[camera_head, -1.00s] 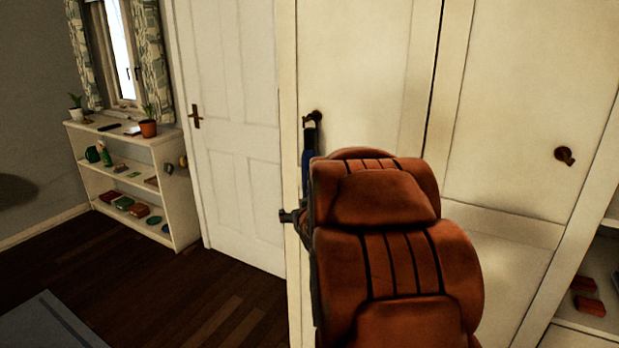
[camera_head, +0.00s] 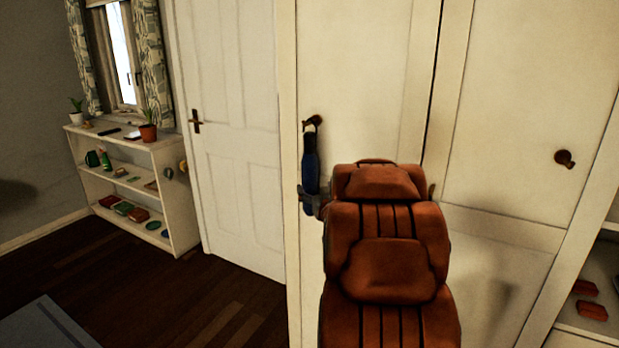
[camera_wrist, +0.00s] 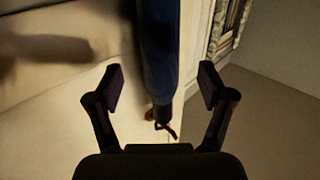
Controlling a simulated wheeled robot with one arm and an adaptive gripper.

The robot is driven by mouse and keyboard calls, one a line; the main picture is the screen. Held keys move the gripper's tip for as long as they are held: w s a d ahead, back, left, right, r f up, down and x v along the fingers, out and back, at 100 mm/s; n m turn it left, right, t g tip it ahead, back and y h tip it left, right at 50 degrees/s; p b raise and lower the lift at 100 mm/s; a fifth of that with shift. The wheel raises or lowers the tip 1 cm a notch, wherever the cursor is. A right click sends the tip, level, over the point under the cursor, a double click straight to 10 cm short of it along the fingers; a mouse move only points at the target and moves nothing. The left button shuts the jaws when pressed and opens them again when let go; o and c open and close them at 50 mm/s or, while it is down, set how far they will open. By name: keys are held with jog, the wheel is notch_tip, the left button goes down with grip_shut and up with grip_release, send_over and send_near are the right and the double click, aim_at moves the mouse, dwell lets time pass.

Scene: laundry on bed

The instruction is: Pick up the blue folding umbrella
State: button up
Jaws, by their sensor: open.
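The blue folding umbrella (camera_head: 311,165) hangs upright by a wrist loop from a knob (camera_head: 313,121) on the cream wardrobe door. My gripper (camera_head: 311,198) is at the umbrella's lower part in the head view, partly hidden by my orange-brown arm. In the wrist view, my gripper (camera_wrist: 161,84) is open with a finger on each side. The umbrella (camera_wrist: 160,45) runs between the fingers in the picture, with clear gaps on both sides. I cannot tell whether it lies fully within their depth. Its dark handle end and loop show toward the palm side of the picture.
The wardrobe door (camera_head: 370,60) is directly behind the umbrella. A white panelled door (camera_head: 235,130) is to the left, then a low white shelf (camera_head: 165,155) with plants and small items.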

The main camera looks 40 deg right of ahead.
aim_at(312, 182)
jog(key=x, duration=0.1)
jog(key=p+x, duration=0.1)
jog(key=x, duration=0.1)
jog(key=shift+w+r, duration=0.2)
jog(key=shift+r, duration=0.1)
jog(key=shift+x, duration=0.8)
jog(key=shift+s+f, duration=0.1)
jog(key=c, duration=1.5)
